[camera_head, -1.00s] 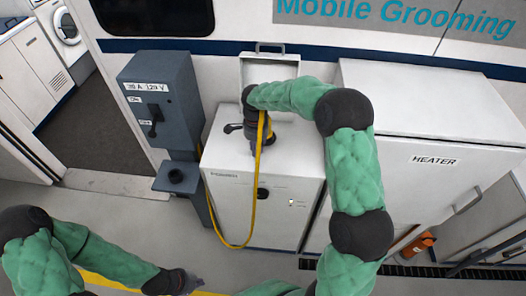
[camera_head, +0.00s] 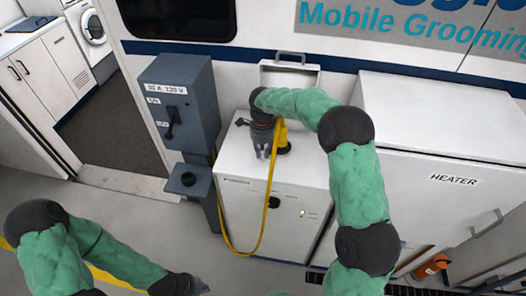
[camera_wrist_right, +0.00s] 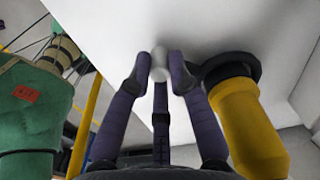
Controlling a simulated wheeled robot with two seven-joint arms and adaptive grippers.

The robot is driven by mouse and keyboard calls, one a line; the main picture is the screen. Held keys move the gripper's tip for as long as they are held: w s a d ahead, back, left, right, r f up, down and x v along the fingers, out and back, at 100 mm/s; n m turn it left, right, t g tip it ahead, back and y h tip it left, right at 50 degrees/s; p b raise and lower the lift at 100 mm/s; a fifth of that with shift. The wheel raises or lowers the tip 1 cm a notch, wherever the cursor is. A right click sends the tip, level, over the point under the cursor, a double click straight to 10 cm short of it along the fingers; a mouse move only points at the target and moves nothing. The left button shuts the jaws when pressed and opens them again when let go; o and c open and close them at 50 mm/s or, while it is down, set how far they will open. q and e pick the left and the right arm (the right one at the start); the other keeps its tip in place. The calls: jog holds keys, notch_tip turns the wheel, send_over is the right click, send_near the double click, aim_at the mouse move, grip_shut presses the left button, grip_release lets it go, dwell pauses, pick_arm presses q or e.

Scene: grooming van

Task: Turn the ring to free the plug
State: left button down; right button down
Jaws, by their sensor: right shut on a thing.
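The yellow plug (camera_head: 281,134) stands in the top of the white cabinet (camera_head: 263,190), with a dark ring (camera_head: 284,149) around its base. In the right wrist view the yellow plug (camera_wrist_right: 250,125) and its black ring (camera_wrist_right: 228,70) are at the right, beside my fingers. My right gripper (camera_head: 262,154) points down just left of the plug, apart from the ring in the wrist view. Its fingers (camera_wrist_right: 158,70) are closed together on a small pale piece I cannot identify. My left gripper (camera_head: 195,288) is low at the bottom edge, its fingertips unclear.
A yellow cable (camera_head: 266,225) loops down the cabinet's front toward the grey switch box (camera_head: 180,105). An open lid (camera_head: 290,72) stands behind the plug. The white heater cabinet (camera_head: 430,130) is at the right. Floor at the left is clear.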

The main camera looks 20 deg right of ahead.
aim_at(263, 152)
jog(key=c, duration=1.1)
grip_release()
notch_tip(263, 152, up, 12)
jog(key=shift+r, duration=0.1)
